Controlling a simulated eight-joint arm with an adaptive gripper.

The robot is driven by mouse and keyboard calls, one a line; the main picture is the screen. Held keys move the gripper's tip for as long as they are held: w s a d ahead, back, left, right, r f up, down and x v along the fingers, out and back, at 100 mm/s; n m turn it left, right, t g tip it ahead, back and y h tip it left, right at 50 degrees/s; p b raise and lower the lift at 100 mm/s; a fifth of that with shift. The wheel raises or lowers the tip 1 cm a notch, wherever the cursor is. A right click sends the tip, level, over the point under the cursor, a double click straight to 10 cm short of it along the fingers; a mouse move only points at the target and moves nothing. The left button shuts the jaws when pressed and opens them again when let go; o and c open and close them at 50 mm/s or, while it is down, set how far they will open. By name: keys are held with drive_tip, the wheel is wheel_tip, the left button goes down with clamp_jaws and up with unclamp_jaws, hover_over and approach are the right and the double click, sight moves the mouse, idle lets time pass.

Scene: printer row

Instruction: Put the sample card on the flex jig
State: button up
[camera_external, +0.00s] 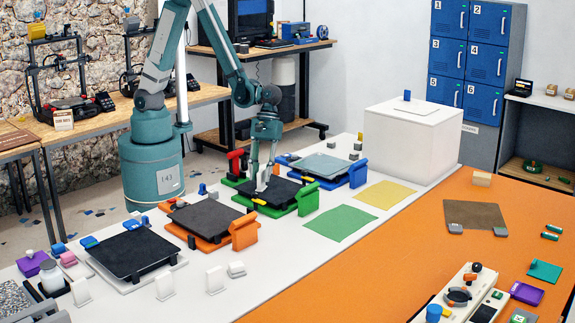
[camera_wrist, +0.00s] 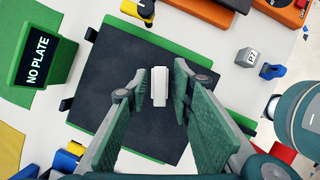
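A small white upright piece (camera_wrist: 160,86), likely the sample card, stands on the black plate (camera_wrist: 105,75) of the green printer bed. In the external view the green bed (camera_external: 308,200) is in the row of beds, and the white piece is partly hidden by my fingers. My gripper (camera_wrist: 159,80) is open around it, one finger on each side, with gaps showing. In the external view my gripper (camera_external: 264,165) points down over the plate. A long pale fixture (camera_external: 460,297) with an orange knob lies at the front right; it may be the flex jig, but no label is readable.
Orange (camera_external: 245,231) and blue (camera_external: 358,173) beds flank the green one. A "NO PLATE" block (camera_wrist: 38,60) stands at its edge. Green (camera_external: 340,223) and yellow (camera_external: 386,194) mats lie flat in front. A white box (camera_external: 412,142) stands at the back right.

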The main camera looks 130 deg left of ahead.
drive_tip(key=shift+r, duration=0.2)
drive_tip(key=p+v, duration=0.1)
drive_tip(key=v, duration=1.1)
idle(0.8)
drive_tip(key=s+d+r+m+t+y, duration=0.4)
drive_tip(key=s+d+r+m, duration=1)
drive_tip(key=m, duration=0.8)
wheel_tip(320, 180, up, 3)
drive_tip(key=shift+s+d+r+m+t, duration=0.2)
drive_tip(key=shift+d+m+t, duration=0.1)
drive_tip(key=shift+d+t, duration=0.4)
